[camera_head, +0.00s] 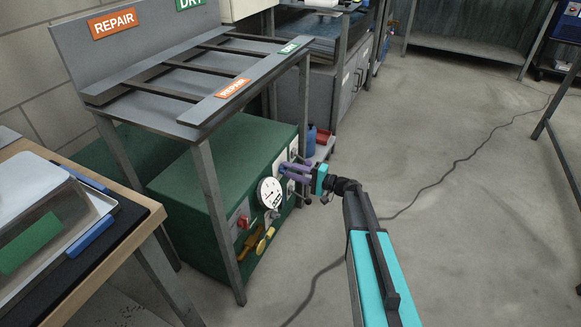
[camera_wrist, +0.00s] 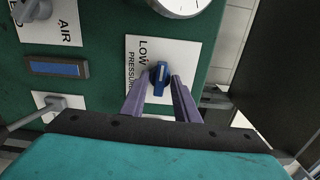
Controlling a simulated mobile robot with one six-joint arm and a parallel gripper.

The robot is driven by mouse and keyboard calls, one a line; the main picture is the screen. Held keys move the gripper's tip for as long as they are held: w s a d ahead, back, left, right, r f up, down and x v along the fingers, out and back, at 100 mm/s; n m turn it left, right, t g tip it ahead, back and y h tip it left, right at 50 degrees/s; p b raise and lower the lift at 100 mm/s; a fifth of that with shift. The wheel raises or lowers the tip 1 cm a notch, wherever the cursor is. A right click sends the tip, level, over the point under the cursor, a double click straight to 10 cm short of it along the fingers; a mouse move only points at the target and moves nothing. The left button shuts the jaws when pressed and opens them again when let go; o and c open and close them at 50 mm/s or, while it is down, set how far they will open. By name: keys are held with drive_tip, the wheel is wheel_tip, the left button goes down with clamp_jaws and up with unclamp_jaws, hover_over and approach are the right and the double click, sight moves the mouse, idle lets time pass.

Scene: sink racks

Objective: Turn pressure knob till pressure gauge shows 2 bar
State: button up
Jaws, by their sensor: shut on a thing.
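The pressure knob (camera_wrist: 159,78) is small and blue, on a white plate lettered "LOW PRESSURE" (camera_wrist: 143,53) in the wrist view. My gripper (camera_wrist: 160,88) has its two purple fingers on either side of the knob, shut on it. In the head view my gripper (camera_head: 284,170) reaches the front panel of the green cabinet and hides the knob. The round white pressure gauge (camera_head: 270,193) sits on the same panel, left of and below my gripper. Its dial is too small to read there. Only part of the gauge (camera_wrist: 181,4) shows at the top edge of the wrist view.
The green cabinet (camera_head: 185,205) stands under a metal rack (camera_head: 205,125), whose front leg (camera_head: 218,220) is left of the gauge. A red switch (camera_head: 243,222) and yellow handles (camera_head: 265,240) are lower on the panel. The floor (camera_head: 440,150) at right is open, with a cable.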

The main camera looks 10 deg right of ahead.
drive_tip(key=shift+m+p, duration=0.75)
drive_tip(key=shift+m, duration=0.45)
drive_tip(key=o, duration=1)
drive_tip(key=shift+s+d, duration=0.1)
drive_tip(key=shift+d, duration=0.05)
drive_tip(key=p+v, duration=0.2)
drive_tip(key=v, duration=1.1)
drive_tip(key=shift+s+d, duration=0.2)
